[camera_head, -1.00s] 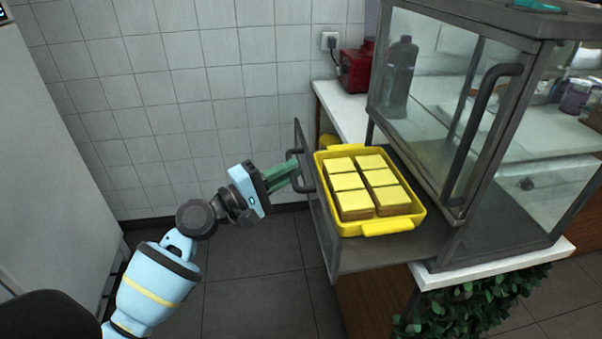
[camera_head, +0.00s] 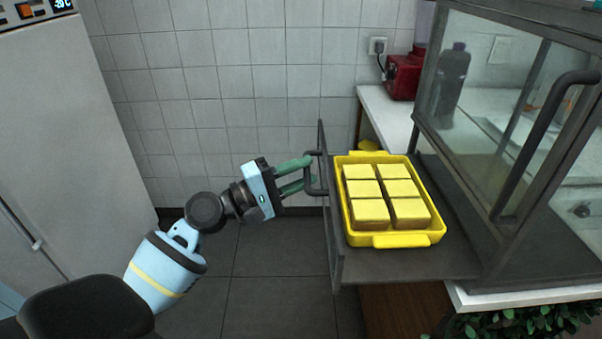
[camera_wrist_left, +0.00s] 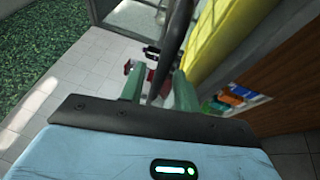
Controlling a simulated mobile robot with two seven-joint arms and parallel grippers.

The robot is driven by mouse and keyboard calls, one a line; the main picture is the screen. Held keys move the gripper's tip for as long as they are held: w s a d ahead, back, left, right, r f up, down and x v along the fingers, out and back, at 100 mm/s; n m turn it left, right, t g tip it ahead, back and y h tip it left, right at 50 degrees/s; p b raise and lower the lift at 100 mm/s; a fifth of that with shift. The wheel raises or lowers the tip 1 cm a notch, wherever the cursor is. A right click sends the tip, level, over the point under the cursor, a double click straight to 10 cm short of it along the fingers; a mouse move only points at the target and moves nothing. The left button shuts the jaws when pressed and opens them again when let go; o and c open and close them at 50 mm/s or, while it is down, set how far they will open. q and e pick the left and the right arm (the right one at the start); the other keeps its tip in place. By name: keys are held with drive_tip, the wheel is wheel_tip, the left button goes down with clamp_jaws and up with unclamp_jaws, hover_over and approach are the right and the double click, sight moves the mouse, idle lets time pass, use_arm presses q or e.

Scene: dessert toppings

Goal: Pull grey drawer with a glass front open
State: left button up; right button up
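The grey drawer (camera_head: 440,258) stands pulled out from under the glass display case, with its thin front panel (camera_head: 332,235) facing left. A dark bar handle (camera_head: 318,190) sits on that front. My left gripper (camera_head: 309,172) is at the handle with its two green fingers spread apart. In the left wrist view the handle bar (camera_wrist_left: 172,50) runs between the open fingers (camera_wrist_left: 158,88), with a gap visible beside it. My right gripper is not in view.
A yellow tray (camera_head: 440,228) with several yellow-topped blocks (camera_head: 368,212) rests in the drawer. The glass case (camera_head: 490,110) stands at the right on a white counter (camera_head: 385,112). A red appliance (camera_head: 402,76) is behind. A white fridge (camera_head: 60,120) is at the left. Dark floor (camera_head: 270,270) between is clear.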

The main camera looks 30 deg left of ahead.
use_arm(q)
drive_tip(key=b+v, duration=0.2)
drive_tip(key=v, duration=0.5)
drive_tip(key=shift+s+a, duration=0.25)
drive_tip(key=shift+s, duration=0.1)
idle(0.4)
